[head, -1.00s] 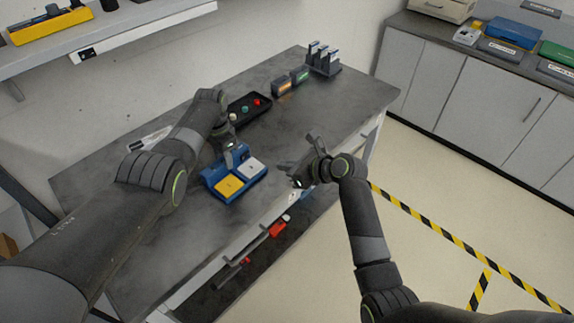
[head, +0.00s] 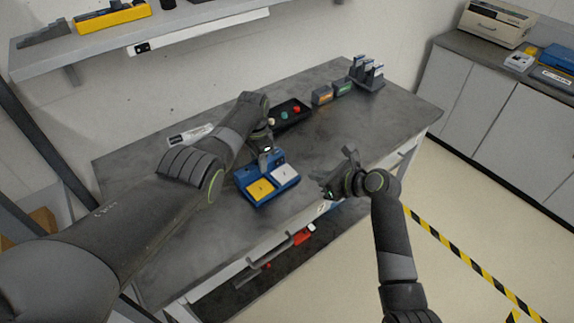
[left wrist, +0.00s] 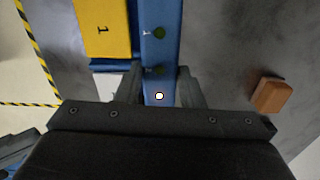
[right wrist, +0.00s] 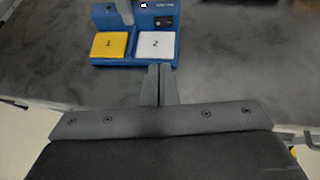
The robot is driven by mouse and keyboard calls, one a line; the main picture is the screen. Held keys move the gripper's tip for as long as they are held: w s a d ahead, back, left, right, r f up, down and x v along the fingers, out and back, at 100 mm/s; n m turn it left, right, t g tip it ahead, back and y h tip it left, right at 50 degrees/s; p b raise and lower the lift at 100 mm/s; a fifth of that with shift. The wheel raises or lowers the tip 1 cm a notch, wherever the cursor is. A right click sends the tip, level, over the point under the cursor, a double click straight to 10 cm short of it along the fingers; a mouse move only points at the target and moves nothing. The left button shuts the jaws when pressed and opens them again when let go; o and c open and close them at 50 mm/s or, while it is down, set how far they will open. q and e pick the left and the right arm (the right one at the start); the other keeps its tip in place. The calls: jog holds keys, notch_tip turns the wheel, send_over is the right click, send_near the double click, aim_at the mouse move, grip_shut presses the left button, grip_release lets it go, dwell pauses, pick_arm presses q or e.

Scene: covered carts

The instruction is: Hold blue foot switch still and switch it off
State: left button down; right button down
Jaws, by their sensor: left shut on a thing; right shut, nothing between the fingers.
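The blue foot switch (head: 265,199) lies on the grey table, with a yellow pedal marked 1 (head: 260,190) and a white pedal marked 2 (head: 285,175). My left gripper (head: 266,153) is shut on its raised back part. In the left wrist view the blue body (left wrist: 160,50) runs between the fingers, with two dark green spots and one bright dot on it. My right gripper (head: 323,180) is shut and empty, right of the switch and apart from it.
A black tray (head: 278,124) with small coloured items lies behind the switch. Two small boxes (head: 322,96) and a rack (head: 369,85) stand at the far right. The table's right front part is clear.

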send_near(278, 164)
jog(key=x, duration=0.4)
jog(key=shift+a+f, duration=0.1)
jog(key=shift+f, duration=0.5)
jog(key=shift+w+a, duration=0.6)
jog(key=shift+a, duration=0.1)
